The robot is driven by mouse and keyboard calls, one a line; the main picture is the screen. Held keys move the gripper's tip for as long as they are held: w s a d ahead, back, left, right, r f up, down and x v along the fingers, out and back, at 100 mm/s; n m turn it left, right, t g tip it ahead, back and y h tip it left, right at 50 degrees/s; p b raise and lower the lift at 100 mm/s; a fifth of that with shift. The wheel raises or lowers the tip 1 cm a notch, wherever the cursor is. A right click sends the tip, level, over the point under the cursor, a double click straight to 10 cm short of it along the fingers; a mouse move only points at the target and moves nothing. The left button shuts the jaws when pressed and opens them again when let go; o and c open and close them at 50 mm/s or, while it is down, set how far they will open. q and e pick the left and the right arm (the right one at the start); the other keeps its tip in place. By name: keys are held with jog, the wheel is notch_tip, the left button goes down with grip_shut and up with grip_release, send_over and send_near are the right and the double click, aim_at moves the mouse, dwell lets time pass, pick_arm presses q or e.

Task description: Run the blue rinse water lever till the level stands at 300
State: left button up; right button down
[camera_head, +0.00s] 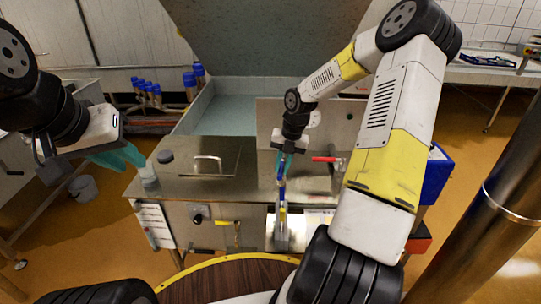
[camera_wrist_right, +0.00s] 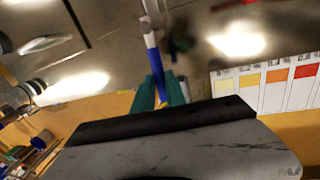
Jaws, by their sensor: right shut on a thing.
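The blue rinse water lever (camera_head: 282,188) stands at the front of the steel vat housing, in the middle of the head view. My right gripper (camera_head: 284,160) reaches down to it from above and is shut on it. In the right wrist view the blue lever (camera_wrist_right: 153,58) runs between the teal fingers (camera_wrist_right: 160,92). My left gripper (camera_head: 120,156) has teal fingers and hangs at the left, apart from the lever; its jaw gap is unclear. No readable level scale or 300 mark shows.
A red-handled lever (camera_head: 328,159) is right of the blue one, and a yellow-handled valve (camera_head: 230,224) is at the lower front. A lid with a handle (camera_head: 207,164) lies left. A colour chart (camera_wrist_right: 265,88) shows in the wrist view. Blue-capped bottles (camera_head: 192,82) stand behind.

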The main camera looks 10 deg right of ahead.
jog(key=c, duration=1.4)
grip_release()
jog(key=shift+o, duration=0.2)
notch_tip(320, 180, up, 8)
jog(key=d, duration=0.1)
jog(key=shift+s+d+f, duration=0.15)
jog(key=shift+s+d, duration=0.05)
jog(key=shift+d, duration=0.05)
